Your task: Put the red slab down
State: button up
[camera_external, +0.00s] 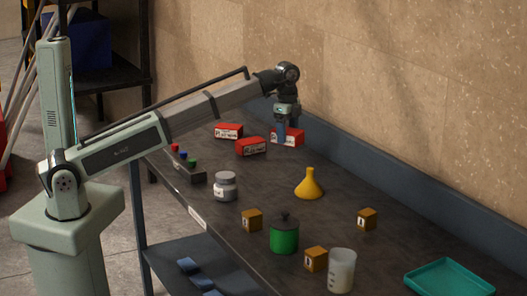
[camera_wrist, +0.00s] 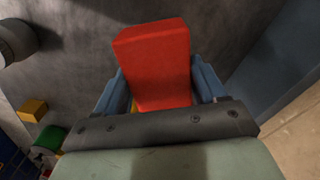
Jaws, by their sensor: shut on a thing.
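My gripper (camera_external: 287,128) is at the far end of the bench, near the blue back ledge, pointing down. It is shut on a red slab (camera_external: 294,137) with white lettering. In the wrist view the red slab (camera_wrist: 152,62) sits between the two blue fingers of my gripper (camera_wrist: 160,88). The slab is low, close to the bench top; I cannot tell whether it touches.
On the bench (camera_external: 250,185) stand a grey jar (camera_external: 225,187), a yellow funnel (camera_external: 309,185), a green lidded pot (camera_external: 284,238), a white beaker (camera_external: 341,270), ochre cubes (camera_external: 367,219) and a teal tray (camera_external: 449,278). The back ledge (camera_external: 380,165) runs close beside my gripper.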

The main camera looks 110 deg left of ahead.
jog(key=s+a, duration=0.2)
jog(key=s, duration=0.1)
jog(key=shift+s, duration=0.2)
jog(key=shift+s+d+f+m, duration=0.1)
jog(key=shift+s+d+m, duration=0.1)
jog(key=shift+m, duration=0.3)
jog(key=shift+s+d+m, duration=0.1)
jog(key=shift+d+m, duration=0.1)
jog(key=shift+m, duration=0.3)
jog(key=m, duration=0.3)
jog(key=shift+d, duration=0.1)
jog(key=shift+m, duration=0.3)
jog(key=shift+f, duration=5.05)
jog(key=o, duration=1.3)
jog(key=shift+f, duration=0.1)
